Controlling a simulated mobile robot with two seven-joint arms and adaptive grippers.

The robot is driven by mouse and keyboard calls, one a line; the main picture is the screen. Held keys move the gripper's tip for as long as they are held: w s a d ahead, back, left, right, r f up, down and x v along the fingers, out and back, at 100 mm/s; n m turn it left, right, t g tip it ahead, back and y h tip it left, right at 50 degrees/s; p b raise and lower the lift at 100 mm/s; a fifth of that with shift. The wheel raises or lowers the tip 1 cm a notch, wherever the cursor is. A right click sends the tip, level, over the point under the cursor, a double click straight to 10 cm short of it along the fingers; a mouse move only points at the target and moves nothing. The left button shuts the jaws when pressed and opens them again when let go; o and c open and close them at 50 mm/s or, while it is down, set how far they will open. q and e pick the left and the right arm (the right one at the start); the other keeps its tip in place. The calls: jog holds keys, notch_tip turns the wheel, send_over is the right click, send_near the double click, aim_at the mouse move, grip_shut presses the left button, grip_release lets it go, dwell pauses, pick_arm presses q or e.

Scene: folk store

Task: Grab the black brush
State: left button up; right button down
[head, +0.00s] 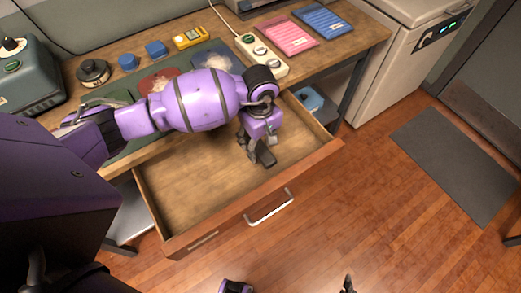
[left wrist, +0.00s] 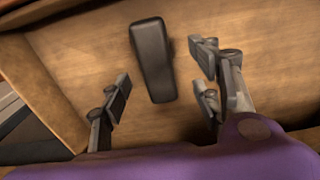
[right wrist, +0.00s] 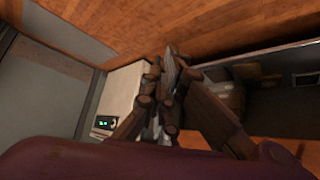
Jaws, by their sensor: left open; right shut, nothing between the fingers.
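The black brush (left wrist: 152,60) lies on the wooden floor of the open drawer (head: 190,190). In the left wrist view it is a dark, elongated block lying between and slightly beyond my left fingertips (left wrist: 163,88), with gaps on both sides. In the head view the brush (head: 266,154) is a small dark shape by my left gripper (head: 259,146), which is low inside the drawer, open and empty. My right gripper (right wrist: 168,68) is shut and empty, away from the drawer, above the floor.
The drawer's front panel (head: 250,197) has a metal handle (head: 270,207). Above it, the worktop holds a white power strip (head: 262,55), a yellow meter (head: 190,37), blue blocks and pink and blue packets. A light cabinet (head: 385,60) stands right. The drawer's left part is clear.

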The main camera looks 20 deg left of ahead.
aim_at(261, 149)
pick_arm(q)
jog(key=f, duration=0.4)
jog(key=shift+w+f, duration=0.25)
jog(key=shift+f, duration=0.4)
jog(key=c, duration=1.2)
jog(key=shift+c, duration=0.5)
pick_arm(e)
jog(key=shift+w+a+r, duration=0.1)
jog(key=shift+w+r, duration=0.4)
jog(key=shift+w, duration=0.4)
